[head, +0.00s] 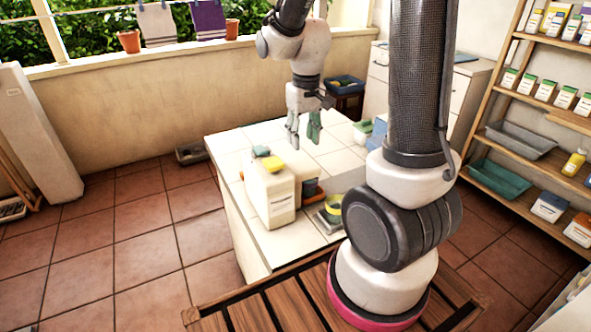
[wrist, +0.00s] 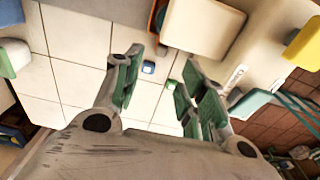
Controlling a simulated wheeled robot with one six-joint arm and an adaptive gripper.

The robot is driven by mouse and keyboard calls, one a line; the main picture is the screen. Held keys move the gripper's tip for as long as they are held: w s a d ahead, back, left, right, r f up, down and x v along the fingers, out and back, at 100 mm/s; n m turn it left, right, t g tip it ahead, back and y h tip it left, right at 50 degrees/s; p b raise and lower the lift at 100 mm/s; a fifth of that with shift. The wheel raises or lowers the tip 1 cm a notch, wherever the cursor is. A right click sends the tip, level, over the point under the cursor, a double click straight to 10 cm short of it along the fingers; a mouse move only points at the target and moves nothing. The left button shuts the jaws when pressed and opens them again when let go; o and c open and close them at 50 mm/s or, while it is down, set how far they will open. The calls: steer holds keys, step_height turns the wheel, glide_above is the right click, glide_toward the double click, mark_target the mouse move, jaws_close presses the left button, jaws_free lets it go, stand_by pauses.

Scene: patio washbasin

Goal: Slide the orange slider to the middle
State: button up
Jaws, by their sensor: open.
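My gripper (head: 302,143) is open above the white tiled counter (head: 225,165). In the wrist view its two fingers (wrist: 161,66) stand apart with tiles between them. A small blue block (wrist: 148,67) shows between the fingertips, below them on the tiles; nothing is held. I cannot make out an orange slider for certain. A narrow orange edge (wrist: 156,20) shows beside a cream box (wrist: 207,22) at the top of the wrist view. In the head view, cream boxes (head: 268,192) stand at the counter's front left, left of and nearer than the gripper.
A yellow block (head: 273,164) and a teal-green one (head: 261,151) sit on the boxes. A green-yellow round item (head: 332,209) lies right of them. Shelves (head: 530,100) stand at right; a low wall (head: 150,90) runs behind.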

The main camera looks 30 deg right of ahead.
steer(key=shift+g, duration=0.3)
steer(key=f, duration=0.1)
steer(key=w+f, duration=0.1)
steer(key=f, duration=0.2)
steer(key=shift+w+a+f, duration=0.1)
steer(key=shift+w+a, duration=0.15)
steer(key=shift+w, duration=0.1)
step_height(320, 180, down, 8)
steer(key=shift+r, duration=0.1)
jaws_close()
